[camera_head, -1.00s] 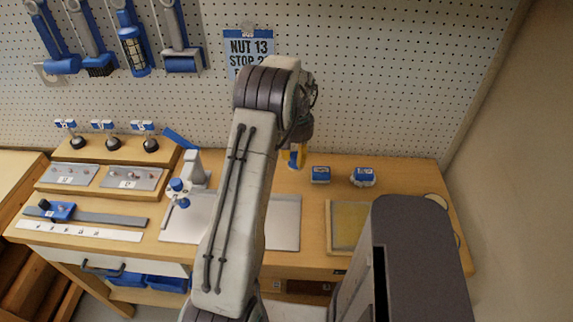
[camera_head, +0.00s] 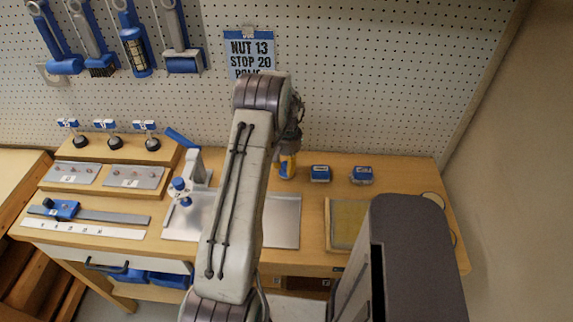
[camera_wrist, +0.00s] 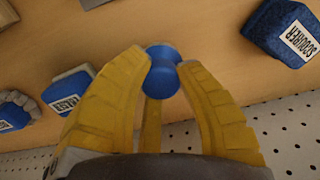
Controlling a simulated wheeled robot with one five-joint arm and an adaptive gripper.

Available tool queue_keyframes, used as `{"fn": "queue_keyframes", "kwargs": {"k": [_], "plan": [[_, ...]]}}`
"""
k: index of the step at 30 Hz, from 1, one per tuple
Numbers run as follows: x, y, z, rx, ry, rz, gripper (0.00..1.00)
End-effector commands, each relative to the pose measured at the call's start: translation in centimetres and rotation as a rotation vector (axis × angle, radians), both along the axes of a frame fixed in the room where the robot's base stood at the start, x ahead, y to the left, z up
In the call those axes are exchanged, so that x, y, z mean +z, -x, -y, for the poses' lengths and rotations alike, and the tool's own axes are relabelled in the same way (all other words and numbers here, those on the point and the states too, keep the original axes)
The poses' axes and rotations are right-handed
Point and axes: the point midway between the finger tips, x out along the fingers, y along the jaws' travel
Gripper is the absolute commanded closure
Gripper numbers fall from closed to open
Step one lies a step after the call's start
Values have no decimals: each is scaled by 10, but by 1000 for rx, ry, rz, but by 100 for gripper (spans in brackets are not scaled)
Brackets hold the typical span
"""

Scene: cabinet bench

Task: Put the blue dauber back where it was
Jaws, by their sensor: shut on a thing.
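My gripper (camera_wrist: 164,72) is shut on the blue dauber (camera_wrist: 162,80), whose round blue ends show between the yellow fingertips in the wrist view. The fingers hide its sides. In the head view my gripper (camera_head: 287,172) is at the rear of the wooden bench (camera_head: 400,180), just left of two small blue-labelled blocks. My arm partly covers it there. I cannot tell whether the dauber touches the bench.
Blue-topped blocks (camera_head: 320,174) and (camera_head: 362,175) stand right of my gripper. A blue block marked SCOURER (camera_wrist: 285,32) shows in the wrist view. The pegboard (camera_head: 380,90) rises close behind. A yellow-topped tray (camera_head: 347,222) and grey plate (camera_head: 284,222) lie in front.

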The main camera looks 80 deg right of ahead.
Motion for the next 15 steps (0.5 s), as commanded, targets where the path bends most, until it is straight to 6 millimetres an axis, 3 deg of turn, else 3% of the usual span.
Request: {"fn": "queue_keyframes", "kwargs": {"k": [8, 9, 15], "plan": [[-4, 0, 0, 0, 0, 0, 100], [-3, 0, 0, 0, 0, 0, 67], [-3, 0, 0, 0, 0, 0, 49]]}}
